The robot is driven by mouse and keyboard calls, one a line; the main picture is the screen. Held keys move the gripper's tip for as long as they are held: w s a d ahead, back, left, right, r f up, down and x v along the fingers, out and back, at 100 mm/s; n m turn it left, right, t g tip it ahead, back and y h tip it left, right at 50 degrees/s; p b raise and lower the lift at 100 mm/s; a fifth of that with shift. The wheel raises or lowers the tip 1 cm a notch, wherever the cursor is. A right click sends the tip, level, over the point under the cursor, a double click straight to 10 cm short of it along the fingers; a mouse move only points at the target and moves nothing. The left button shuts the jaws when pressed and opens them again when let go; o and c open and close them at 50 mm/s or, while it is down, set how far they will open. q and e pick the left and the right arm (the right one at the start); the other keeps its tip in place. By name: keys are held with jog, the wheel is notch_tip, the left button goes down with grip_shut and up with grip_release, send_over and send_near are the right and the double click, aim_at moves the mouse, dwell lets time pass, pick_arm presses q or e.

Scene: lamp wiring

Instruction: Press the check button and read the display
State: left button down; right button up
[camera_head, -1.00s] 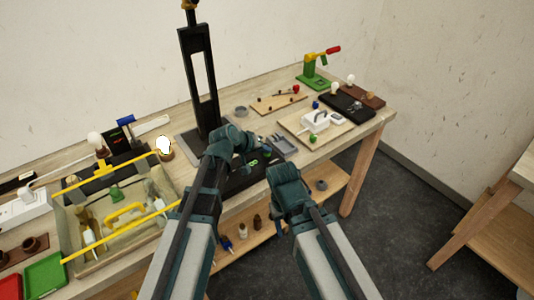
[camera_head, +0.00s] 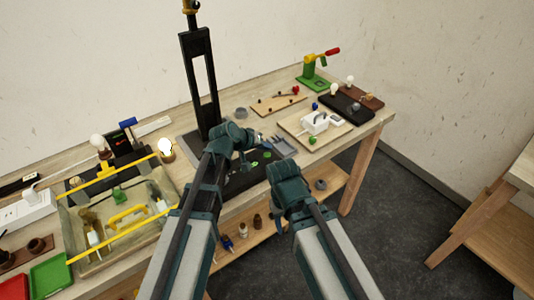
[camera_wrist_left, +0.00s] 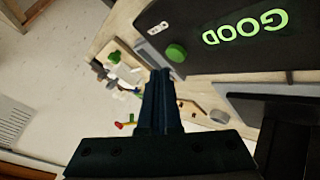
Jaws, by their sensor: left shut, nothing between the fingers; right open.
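The check panel is a dark slab (camera_head: 240,182) on the bench, partly behind my left arm. In the left wrist view its black face (camera_wrist_left: 215,50) shows the word GOOD (camera_wrist_left: 245,27) in bright green letters. A round green button (camera_wrist_left: 176,53) sits beside the word; it also shows in the head view (camera_head: 267,154). My left gripper (camera_wrist_left: 165,72) is shut and empty, its tips apart from the button in the picture. In the head view my left gripper (camera_head: 258,141) is over the panel. My right gripper (camera_head: 280,170) is open at the bench's front edge, its fingertips hard to see.
A tall black frame (camera_head: 183,90) stands behind the panel. A board with a white box (camera_head: 314,122) and a green press (camera_head: 314,82) are on the right.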

aim_at(265, 157)
pick_arm(q)
jog(key=shift+r+p, duration=1.95)
jog(key=shift+r, duration=0.25)
jog(key=shift+f, duration=0.1)
jog(key=s+a+f+m+g+y, duration=0.1)
jog(key=s+f+g+y, duration=0.1)
jog(key=s, duration=0.6)
jog(key=s+a+f+m+g+y, duration=0.2)
jog(key=s+y, duration=0.1)
jog(key=s, duration=0.6)
jog(key=s+a+f+m+g+y, duration=0.1)
jog(key=s+a+f+g+y, duration=0.1)
jog(key=s, duration=0.6)
jog(key=shift+s+a+f+g+y, duration=0.25)
jog(key=shift+s+g+y, duration=0.1)
jog(key=shift+g, duration=0.25)
jog(key=shift+f, duration=0.1)
